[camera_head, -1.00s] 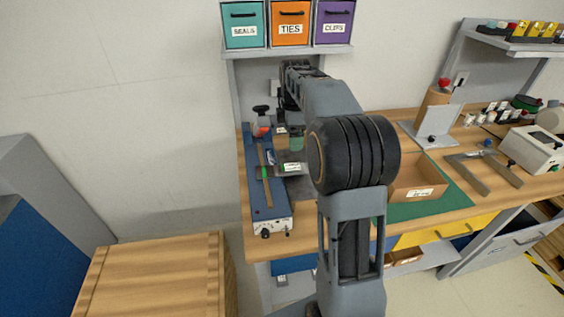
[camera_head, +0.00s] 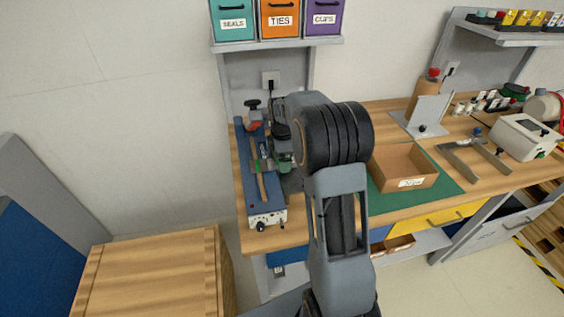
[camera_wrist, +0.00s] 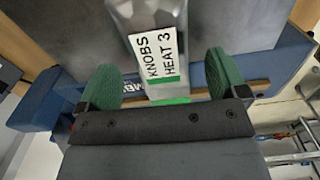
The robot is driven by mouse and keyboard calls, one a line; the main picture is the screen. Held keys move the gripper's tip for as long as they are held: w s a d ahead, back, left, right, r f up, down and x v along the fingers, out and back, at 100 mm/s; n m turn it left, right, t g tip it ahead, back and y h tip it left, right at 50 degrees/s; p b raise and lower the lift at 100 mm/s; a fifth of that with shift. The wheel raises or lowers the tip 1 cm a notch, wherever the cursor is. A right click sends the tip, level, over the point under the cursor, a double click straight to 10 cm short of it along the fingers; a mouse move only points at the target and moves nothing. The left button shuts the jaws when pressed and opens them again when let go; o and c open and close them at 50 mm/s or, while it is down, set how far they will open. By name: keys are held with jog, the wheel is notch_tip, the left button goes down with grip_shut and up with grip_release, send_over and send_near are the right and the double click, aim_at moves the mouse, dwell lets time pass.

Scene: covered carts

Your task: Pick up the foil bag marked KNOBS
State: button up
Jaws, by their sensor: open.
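The foil bag (camera_wrist: 140,15) shows at the top middle of the wrist view, silvery, with a white label reading KNOBS and HEAT 3. Its green-striped near end lies between the two green finger pads of my gripper (camera_wrist: 163,82), with a gap on each side. My gripper is open and not closed on the bag. In the head view my gripper (camera_head: 283,160) is low over the blue sealing machine (camera_head: 265,211), and my arm hides most of the bag.
An open cardboard box (camera_head: 400,166) sits on a green mat (camera_head: 448,187) to the right. Labelled bins SEALS, TIES (camera_head: 280,21) and CLIPS are on a shelf above. A wooden crate (camera_head: 155,275) stands at front left.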

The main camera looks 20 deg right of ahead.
jog(key=shift+f, duration=0.75)
jog(key=c, duration=1)
jog(key=shift+r, duration=0.1)
